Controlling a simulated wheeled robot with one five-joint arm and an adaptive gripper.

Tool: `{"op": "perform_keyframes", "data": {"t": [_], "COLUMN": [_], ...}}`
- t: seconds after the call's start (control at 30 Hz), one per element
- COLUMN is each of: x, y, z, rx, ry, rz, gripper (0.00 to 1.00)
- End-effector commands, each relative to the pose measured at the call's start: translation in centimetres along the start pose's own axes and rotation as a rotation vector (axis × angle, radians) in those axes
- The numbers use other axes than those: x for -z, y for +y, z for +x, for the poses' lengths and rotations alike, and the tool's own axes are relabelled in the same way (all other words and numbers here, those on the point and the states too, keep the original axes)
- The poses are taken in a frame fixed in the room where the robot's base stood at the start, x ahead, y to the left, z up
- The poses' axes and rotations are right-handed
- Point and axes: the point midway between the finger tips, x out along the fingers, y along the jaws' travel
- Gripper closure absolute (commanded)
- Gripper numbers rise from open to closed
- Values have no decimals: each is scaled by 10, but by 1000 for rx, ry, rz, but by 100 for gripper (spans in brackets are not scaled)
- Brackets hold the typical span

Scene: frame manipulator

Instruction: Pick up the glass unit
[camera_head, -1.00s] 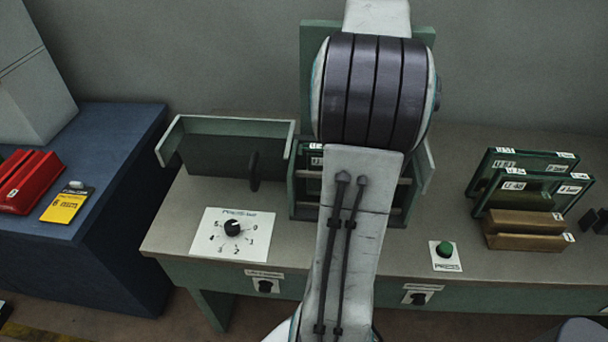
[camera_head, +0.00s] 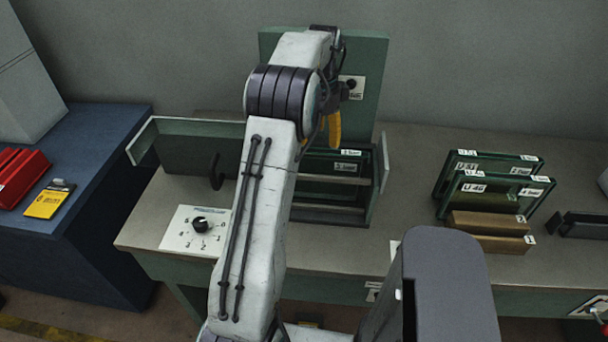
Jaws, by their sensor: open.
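Two green-framed glass units stand upright on the right of the bench, a front one (camera_head: 463,187) labelled U-46 and a rear one (camera_head: 452,162) labelled U-51. Another dark green framed piece with white labels (camera_head: 345,167) sits inside the open frame fixture (camera_head: 381,165) at the bench's middle. My gripper (camera_head: 327,135) hangs above this fixture, open and empty as far as I see. The gripper is apart from the units at right.
Brown blocks (camera_head: 490,243) lie in front of the right-hand units, with a dark block (camera_head: 580,226) beside them. A dial plate (camera_head: 196,228) is at front left. A green panel (camera_head: 369,99) stands behind the fixture. A blue cabinet (camera_head: 90,190) stands left.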

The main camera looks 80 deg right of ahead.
Motion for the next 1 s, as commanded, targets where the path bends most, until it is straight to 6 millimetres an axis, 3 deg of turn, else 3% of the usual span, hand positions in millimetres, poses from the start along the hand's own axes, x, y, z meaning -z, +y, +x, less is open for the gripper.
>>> {"op": "perform_keyframes", "data": {"t": [0.6,1.0], "x": [-6,-6], "y": [1,1], "z": [59,66], "rx": [-2,0], "ry": [0,0], "rz": [-1,-2], "gripper": [38,36]}}
